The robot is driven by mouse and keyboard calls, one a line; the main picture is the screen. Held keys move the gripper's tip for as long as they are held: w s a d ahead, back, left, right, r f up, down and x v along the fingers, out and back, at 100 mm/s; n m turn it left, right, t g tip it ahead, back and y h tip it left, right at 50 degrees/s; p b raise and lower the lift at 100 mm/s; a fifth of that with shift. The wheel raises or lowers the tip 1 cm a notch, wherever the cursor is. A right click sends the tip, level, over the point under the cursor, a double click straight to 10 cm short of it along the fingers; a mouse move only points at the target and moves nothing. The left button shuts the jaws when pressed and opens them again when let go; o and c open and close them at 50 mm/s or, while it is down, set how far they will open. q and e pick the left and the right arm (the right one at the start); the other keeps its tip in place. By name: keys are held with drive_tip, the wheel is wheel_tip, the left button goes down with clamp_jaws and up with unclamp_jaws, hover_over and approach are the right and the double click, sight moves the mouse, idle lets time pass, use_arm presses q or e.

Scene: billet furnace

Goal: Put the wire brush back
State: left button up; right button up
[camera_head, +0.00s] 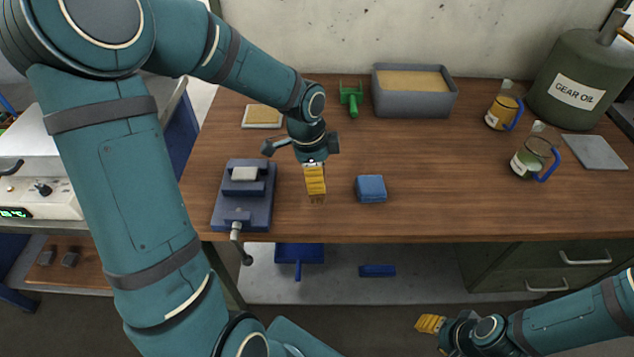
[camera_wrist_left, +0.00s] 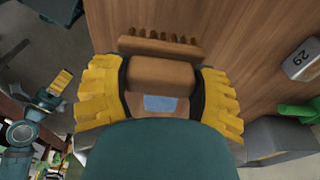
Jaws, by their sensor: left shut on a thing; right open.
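My left gripper (camera_head: 315,194) hangs over the front middle of the wooden table, between the grey vise and a blue block. In the left wrist view its yellow fingers (camera_wrist_left: 160,95) are shut on a brown wooden piece, which I take for the wire brush (camera_wrist_left: 162,75); a toothed brown strip shows along its far side. In the head view the fingers mostly hide the brush. I cannot tell whether it touches the table. My right gripper (camera_head: 428,324) is open, low in front of the table, and also shows in the left wrist view (camera_wrist_left: 60,82).
The vise (camera_head: 243,205) stands left of my left gripper, the blue block (camera_head: 371,188) right. Behind are a tan-topped pad (camera_head: 263,116), a green pronged item (camera_head: 351,98) and a grey tray (camera_head: 376,105). Two jugs (camera_head: 505,105) (camera_head: 533,157) and a gear oil can (camera_head: 580,85) stand right.

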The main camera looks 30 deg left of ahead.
use_arm(q)
drive_tip(key=shift+f+b, duration=0.3)
drive_tip(key=shift+f, duration=1.1)
drive_tip(key=shift+f, duration=0.1)
drive_tip(key=shift+f, duration=0.15)
drive_tip(key=o, duration=1.2)
drive_tip(key=shift+r, duration=0.35)
drive_tip(key=r+p, duration=0.1)
drive_tip(key=r, duration=0.3)
drive_tip(key=a+r+p, duration=0.1)
drive_tip(key=r, duration=0.2)
drive_tip(key=s+r+p, duration=0.1)
drive_tip(key=r, duration=0.3)
drive_tip(key=shift+a+r, duration=0.2)
drive_tip(key=shift+r, duration=0.15)
